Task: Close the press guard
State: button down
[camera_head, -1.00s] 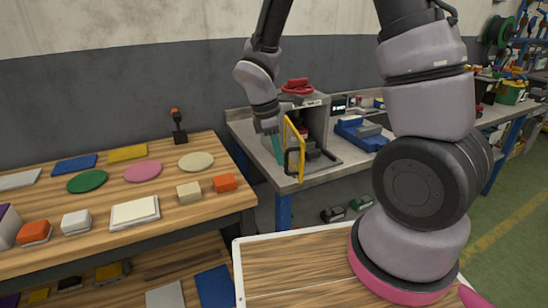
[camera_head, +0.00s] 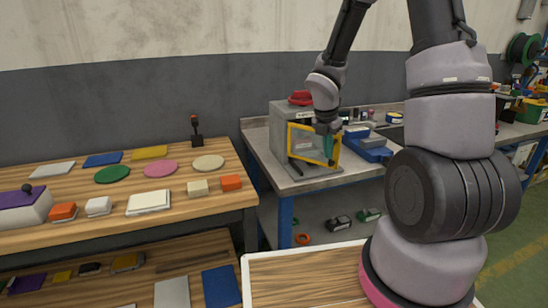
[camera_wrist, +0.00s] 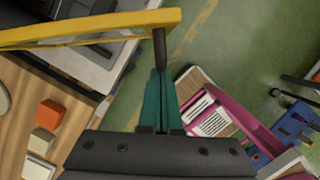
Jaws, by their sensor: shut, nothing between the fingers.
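The press (camera_head: 285,115) is a grey box on the metal bench. Its guard (camera_head: 313,126) is a yellow frame with a clear-looking pane, now lying across the front of the press. I cannot tell whether it sits fully flush. My gripper (camera_head: 330,150) has teal fingers, shut and empty, at the guard's right end on its outer side. In the wrist view the yellow frame (camera_wrist: 90,28) crosses the top left, and its dark handle post (camera_wrist: 160,48) stands at the fingertips (camera_wrist: 160,78). Whether they touch is unclear.
A blue vise-like device (camera_head: 368,142) stands just right of the press. A red coil (camera_head: 301,97) lies on top of the press. A wooden table (camera_head: 225,201) with coloured discs and blocks is at the left. Bare bench top (camera_head: 285,180) shows before the press.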

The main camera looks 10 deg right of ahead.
aim_at(339, 143)
jog(key=w+d+n, duration=0.4)
jog(key=w+d, duration=0.1)
jog(key=shift+w+d+t+y, duration=0.25)
jog(key=shift+d+t+y, duration=0.05)
jog(key=shift+d+y, duration=0.1)
jog(key=w+d, duration=0.3)
jog(key=w, duration=0.6)
jog(key=shift+w+r, duration=0.1)
